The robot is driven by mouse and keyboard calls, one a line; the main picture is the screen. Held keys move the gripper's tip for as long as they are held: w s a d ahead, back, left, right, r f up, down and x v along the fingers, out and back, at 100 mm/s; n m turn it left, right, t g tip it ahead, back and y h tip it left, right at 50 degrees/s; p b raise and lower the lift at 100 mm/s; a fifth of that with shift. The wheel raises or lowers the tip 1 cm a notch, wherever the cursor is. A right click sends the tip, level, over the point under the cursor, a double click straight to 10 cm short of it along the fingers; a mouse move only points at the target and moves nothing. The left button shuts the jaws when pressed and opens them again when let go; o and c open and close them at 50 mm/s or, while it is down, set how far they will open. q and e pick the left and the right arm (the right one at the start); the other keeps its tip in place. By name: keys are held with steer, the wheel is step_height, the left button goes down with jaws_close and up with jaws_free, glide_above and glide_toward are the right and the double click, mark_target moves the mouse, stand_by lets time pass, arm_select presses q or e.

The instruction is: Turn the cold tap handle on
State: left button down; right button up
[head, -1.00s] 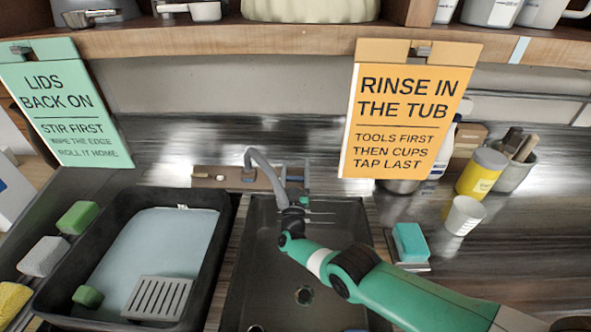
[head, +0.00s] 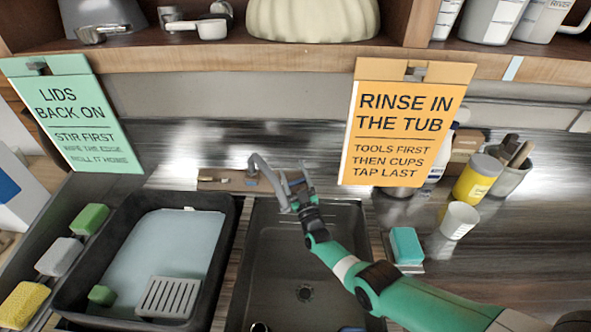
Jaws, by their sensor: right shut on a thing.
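The grey tap spout (head: 266,174) rises from a brown board behind the sink (head: 262,250) and curves down over its back edge. My right gripper (head: 297,181) is just right of the spout, at the back of the sink, and is shut on the cold tap handle. The gripper's fingers hide most of the handle, so its angle cannot be told. My right arm reaches in from the lower right, across the sink. I see no running water. My left gripper is not in view.
A black tub (head: 72,270) with pale liquid and a grey grate (head: 169,297) stands left of the sink. Sponges lie beside it. A turquoise sponge (head: 406,245), a white cup (head: 458,220) and a yellow tin (head: 476,178) stand right. An orange sign (head: 408,125) hangs behind.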

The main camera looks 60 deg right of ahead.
steer(key=shift+w+a+n+t+y, duration=0.15)
steer(key=shift+n+t+y, duration=0.65)
steer(key=shift+n+y, duration=0.4)
steer(key=o, duration=1.3)
